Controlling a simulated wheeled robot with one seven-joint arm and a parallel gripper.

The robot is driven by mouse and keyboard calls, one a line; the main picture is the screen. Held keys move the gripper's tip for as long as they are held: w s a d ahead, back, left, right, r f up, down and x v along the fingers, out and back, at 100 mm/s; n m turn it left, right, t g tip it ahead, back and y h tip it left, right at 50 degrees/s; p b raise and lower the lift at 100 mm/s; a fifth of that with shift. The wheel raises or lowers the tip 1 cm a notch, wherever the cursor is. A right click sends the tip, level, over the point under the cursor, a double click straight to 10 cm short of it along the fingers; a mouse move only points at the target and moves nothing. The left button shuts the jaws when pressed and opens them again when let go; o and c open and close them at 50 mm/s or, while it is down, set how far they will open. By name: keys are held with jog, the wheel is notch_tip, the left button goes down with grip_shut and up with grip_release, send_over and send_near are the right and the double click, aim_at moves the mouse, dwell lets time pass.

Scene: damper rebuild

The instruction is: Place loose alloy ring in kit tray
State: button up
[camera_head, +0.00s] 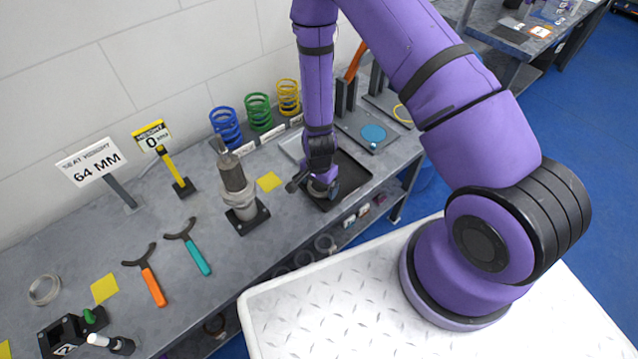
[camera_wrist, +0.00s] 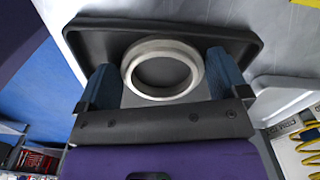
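A pale metal ring (camera_wrist: 132,68) sits between the two blue fingers of my gripper (camera_wrist: 163,66) in the wrist view. Both fingers appear to touch its sides. Behind it is a shallow black tray (camera_wrist: 90,38), which I take as the kit tray. In the head view the tray (camera_head: 352,172) is on the bench at the far right, and my gripper (camera_head: 322,188) is low over its left part. The ring is mostly hidden there by the gripper. I cannot tell whether the ring rests on the tray floor. Another grey ring (camera_head: 44,290) lies on the bench at far left.
A damper body (camera_head: 236,185) stands on a black base left of the tray. Blue (camera_head: 226,127), green (camera_head: 258,112) and yellow (camera_head: 288,97) springs stand behind. Orange (camera_head: 150,280) and teal (camera_head: 190,247) spanners lie left. A pad with a blue disc (camera_head: 373,133) is beyond the tray.

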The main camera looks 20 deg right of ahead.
jog(key=shift+o, duration=0.2)
notch_tip(320, 180, up, 40)
jog(key=s+d+n+t+y, duration=0.1)
jog(key=s+d+n+t, duration=0.15)
jog(key=n, duration=0.35)
jog(key=s+d+r+n+t, duration=0.1)
jog(key=s+d+r+n, duration=0.1)
jog(key=s+r, duration=0.6)
jog(key=s+d+r+n+t+h, duration=0.1)
jog(key=s+d+r+n, duration=0.2)
jog(key=s+r, duration=0.5)
jog(key=shift+s+d+r+t, duration=0.3)
jog(key=shift+s+d+t, duration=0.1)
jog(key=shift+s, duration=0.5)
